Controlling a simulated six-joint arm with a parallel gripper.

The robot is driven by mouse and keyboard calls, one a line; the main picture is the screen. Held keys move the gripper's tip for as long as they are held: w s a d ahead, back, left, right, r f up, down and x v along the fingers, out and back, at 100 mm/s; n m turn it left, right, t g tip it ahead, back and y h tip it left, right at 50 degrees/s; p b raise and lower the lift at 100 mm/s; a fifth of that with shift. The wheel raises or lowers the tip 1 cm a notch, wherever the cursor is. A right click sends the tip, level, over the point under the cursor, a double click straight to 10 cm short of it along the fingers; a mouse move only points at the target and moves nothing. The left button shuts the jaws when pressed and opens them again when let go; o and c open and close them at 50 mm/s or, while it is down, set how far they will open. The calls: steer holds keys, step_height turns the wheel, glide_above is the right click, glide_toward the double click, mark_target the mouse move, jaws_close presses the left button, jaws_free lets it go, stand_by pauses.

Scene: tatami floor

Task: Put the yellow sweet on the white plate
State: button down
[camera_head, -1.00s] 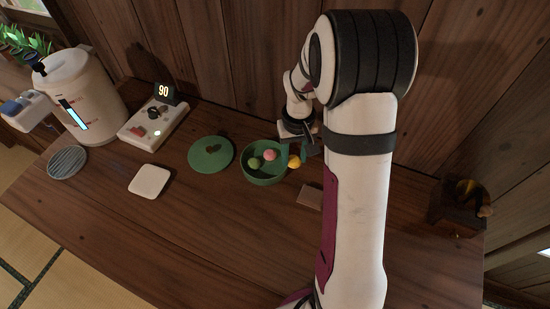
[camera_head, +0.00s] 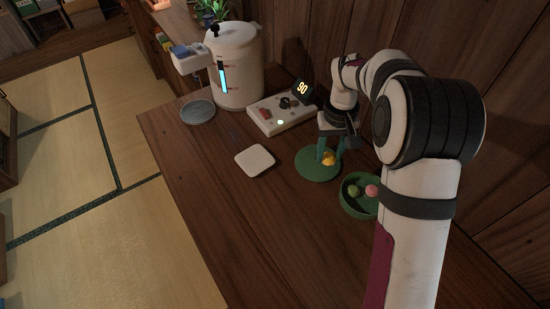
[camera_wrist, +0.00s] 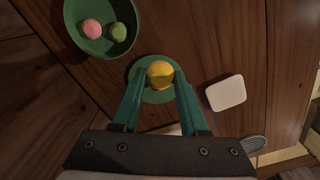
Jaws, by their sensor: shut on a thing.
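The yellow sweet (camera_head: 329,158) is between the green fingers of my gripper (camera_head: 331,155), which is shut on it. In the wrist view the sweet (camera_wrist: 160,73) sits at the fingertips of my gripper (camera_wrist: 160,82), over the round green lid (camera_wrist: 144,97). In the head view it also appears over the lid (camera_head: 316,173); how high it is held is hard to tell. The square white plate (camera_head: 255,161) lies empty on the table, left of the gripper. It shows to the right in the wrist view (camera_wrist: 226,93).
A green bowl (camera_head: 346,207) with a pink sweet (camera_head: 371,191) and a green sweet (camera_head: 353,191) stands right of the lid. A control box (camera_head: 276,117), a white dispenser (camera_head: 236,65) and a ridged grey disc (camera_head: 197,111) are behind. Bare table lies in front of the plate.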

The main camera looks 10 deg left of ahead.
steer(key=a+n, duration=0.2)
steer(key=a, duration=0.8)
glide_above(251, 171)
step_height(251, 171, down, 7)
steer(key=shift+r, duration=0.1)
step_height(251, 171, down, 4)
steer(key=shift+f, duration=0.1)
steer(key=shift+c, duration=2.2)
jaws_free()
